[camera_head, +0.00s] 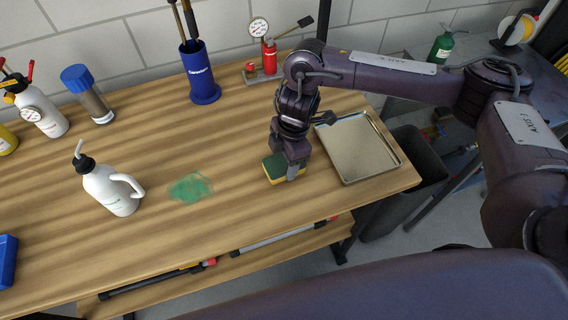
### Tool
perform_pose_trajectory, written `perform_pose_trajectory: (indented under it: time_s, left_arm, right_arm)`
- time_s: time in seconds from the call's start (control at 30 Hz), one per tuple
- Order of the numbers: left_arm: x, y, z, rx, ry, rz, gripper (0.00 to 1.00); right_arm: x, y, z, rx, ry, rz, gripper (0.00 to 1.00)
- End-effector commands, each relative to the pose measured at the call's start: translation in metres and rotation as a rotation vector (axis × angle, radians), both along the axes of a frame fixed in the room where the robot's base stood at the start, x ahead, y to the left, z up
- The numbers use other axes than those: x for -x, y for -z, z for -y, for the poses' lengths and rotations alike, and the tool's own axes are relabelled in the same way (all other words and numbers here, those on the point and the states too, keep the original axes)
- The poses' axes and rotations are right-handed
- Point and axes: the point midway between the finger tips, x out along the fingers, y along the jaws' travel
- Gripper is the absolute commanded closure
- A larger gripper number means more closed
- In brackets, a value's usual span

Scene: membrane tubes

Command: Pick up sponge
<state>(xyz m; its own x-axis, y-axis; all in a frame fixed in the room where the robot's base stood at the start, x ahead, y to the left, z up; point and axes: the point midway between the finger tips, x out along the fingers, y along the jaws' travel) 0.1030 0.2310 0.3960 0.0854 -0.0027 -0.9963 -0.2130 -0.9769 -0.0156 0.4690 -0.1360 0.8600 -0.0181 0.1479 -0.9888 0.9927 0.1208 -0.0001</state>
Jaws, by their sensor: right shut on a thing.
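The sponge (270,169) is green on top with a yellow lower layer. It sits at the wooden table top, right of the middle. My right gripper (288,171) points down over it and is shut on it; the fingers hide its right part. I cannot tell whether the sponge is touching the table or slightly above it. My left gripper is not in view.
A metal tray (357,148) lies just right of the sponge. A green smear (190,187) marks the table, with a white spray bottle (111,190) to its left. A blue holder (200,78) and a gauge with a red cylinder (268,57) stand behind. A bin (416,170) stands beyond the right edge.

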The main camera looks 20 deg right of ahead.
Motion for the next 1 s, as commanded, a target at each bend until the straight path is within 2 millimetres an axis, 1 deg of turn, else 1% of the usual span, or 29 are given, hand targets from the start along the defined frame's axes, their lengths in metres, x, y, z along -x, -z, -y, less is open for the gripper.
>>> perform_pose_trajectory:
  time_s: [0.37, 0.47, 0.57, 0.67, 0.77, 0.8, 1.0]
  left_arm:
    - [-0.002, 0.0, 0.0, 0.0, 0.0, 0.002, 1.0]
    - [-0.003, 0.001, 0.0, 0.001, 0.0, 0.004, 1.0]
    - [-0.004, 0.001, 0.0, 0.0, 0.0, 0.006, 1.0]
    - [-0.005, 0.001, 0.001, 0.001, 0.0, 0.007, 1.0]
    - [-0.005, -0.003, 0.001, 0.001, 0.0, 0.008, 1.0]
    - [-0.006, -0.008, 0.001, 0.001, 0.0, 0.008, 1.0]
    - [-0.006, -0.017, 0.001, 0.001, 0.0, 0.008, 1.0]
  right_arm:
    - [0.0, -0.002, 0.0, -0.001, 0.0, 0.001, 0.63]
    - [-0.001, -0.007, -0.001, -0.002, -0.001, 0.002, 0.63]
    - [-0.001, -0.017, -0.001, -0.002, -0.002, 0.002, 0.63]
    - [-0.001, -0.037, -0.001, -0.002, -0.002, 0.006, 0.63]
    - [-0.002, -0.066, 0.0, -0.001, -0.002, 0.009, 0.63]
    - [-0.003, -0.08, 0.0, 0.001, -0.003, 0.011, 0.63]
    - [-0.002, -0.135, 0.0, 0.001, -0.002, 0.009, 0.63]
